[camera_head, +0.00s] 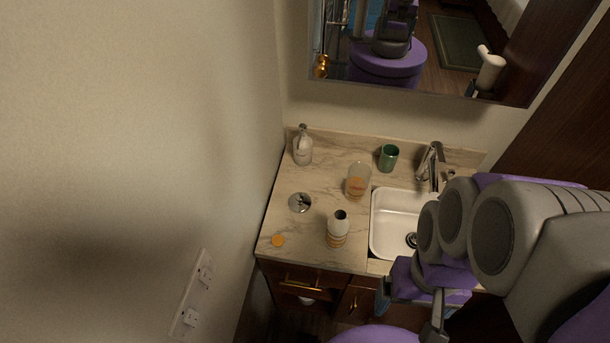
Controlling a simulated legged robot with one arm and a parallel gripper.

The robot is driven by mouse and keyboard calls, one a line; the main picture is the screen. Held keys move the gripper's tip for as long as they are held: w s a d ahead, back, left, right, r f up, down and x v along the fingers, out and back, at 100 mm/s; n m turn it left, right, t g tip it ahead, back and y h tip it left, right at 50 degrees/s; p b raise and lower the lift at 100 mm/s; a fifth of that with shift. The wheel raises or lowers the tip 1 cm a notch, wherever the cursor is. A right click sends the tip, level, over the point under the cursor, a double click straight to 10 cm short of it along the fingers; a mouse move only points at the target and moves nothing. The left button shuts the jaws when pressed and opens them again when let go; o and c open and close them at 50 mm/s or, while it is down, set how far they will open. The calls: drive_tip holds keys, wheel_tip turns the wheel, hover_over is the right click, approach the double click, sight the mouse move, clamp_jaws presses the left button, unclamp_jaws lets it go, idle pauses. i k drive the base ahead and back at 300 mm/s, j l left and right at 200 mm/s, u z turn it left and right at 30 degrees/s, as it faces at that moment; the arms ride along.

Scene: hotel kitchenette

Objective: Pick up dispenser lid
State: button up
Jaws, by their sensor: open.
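A round silver piece with a dark centre (300,202), which looks like the dispenser lid, lies on the left part of the marble counter (318,188). A small orange disc (278,240) lies near the counter's front left edge. A white and tan banded dispenser body (338,228) stands upright with a dark open top, right of the silver piece. My gripper (410,308) is at the lower right, in front of the sink and apart from these things. It is open, and nothing shows between its fingers. My arm hides part of it.
A pale bottle (302,148) stands at the back left corner. The white sink (383,222) and faucet (434,163) are at right. A wall bounds the left.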

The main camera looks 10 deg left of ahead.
sight(299, 202)
drive_tip(key=u, duration=0.45)
drive_tip(key=l+u, duration=0.1)
drive_tip(key=u, duration=0.85)
drive_tip(key=k+u, duration=0.1)
drive_tip(key=u, duration=0.4)
drive_tip(key=k+l+u, duration=0.15)
drive_tip(key=k+u, duration=0.15)
drive_tip(key=k, duration=0.05)
